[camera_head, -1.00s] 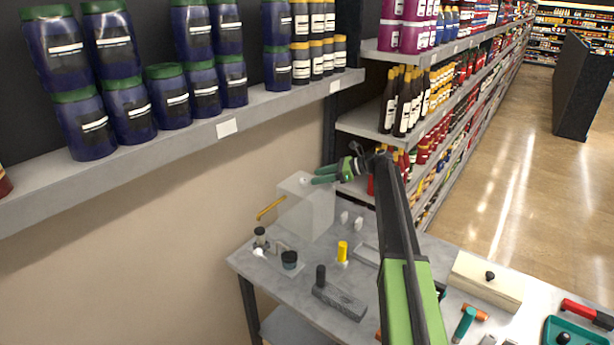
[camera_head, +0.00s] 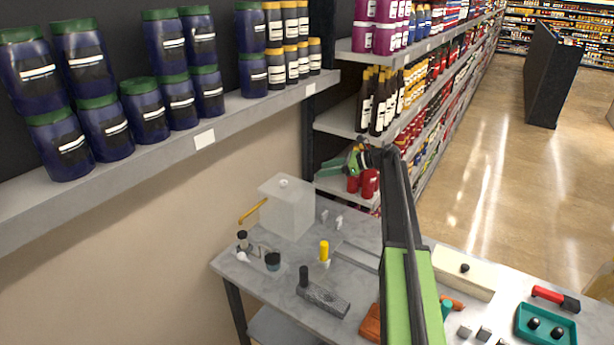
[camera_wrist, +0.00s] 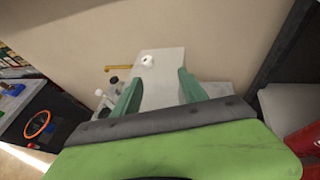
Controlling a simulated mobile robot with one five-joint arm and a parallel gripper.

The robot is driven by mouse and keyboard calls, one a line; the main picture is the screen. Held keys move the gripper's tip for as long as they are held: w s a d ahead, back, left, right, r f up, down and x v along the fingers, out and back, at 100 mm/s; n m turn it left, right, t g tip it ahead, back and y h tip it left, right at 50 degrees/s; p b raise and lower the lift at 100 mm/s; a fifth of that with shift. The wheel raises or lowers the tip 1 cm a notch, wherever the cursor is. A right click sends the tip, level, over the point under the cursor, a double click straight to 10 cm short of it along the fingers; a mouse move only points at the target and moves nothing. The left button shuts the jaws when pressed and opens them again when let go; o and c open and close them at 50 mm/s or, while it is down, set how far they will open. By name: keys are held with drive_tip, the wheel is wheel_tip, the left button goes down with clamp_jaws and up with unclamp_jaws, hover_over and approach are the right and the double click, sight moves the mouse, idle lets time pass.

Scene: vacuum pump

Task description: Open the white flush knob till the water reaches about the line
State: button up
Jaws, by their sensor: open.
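A pale translucent tank (camera_head: 288,215) stands on the grey table near the wall, with a small white knob (camera_head: 283,182) on its lid. The wrist view shows this lid knob (camera_wrist: 147,60) just beyond my fingertips. A second white knob (camera_head: 242,257) is low at the left end of the table, beside dark-capped parts. I cannot tell which is the flush knob. A yellow-orange tube (camera_head: 253,211) sticks out left of the tank. No water or level line can be made out. My gripper (camera_head: 346,163) is open and empty, up and right of the tank; its green fingers also show in the wrist view (camera_wrist: 157,85).
A yellow cylinder (camera_head: 324,250), a black round knob (camera_head: 272,262) and a grey block with a dark post (camera_head: 322,297) stand on the table. A cream box (camera_head: 463,272) and teal tray (camera_head: 545,326) are at right. Store shelves with bottles rise behind my gripper.

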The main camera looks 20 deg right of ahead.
drive_tip(key=s+a+m+t+h, duration=0.3)
drive_tip(key=s+a, duration=0.2)
drive_tip(key=s, duration=0.2)
drive_tip(key=b, duration=0.7)
approach(284, 182)
drive_tip(key=shift+y, duration=0.3)
drive_tip(key=x, duration=1)
drive_tip(key=shift+d+f, duration=0.2)
drive_tip(key=shift+d, duration=0.05)
drive_tip(key=shift+w+a+f, duration=0.1)
drive_tip(key=shift+w+a, duration=0.2)
drive_tip(key=shift+c, duration=0.4)
clamp_jaws()
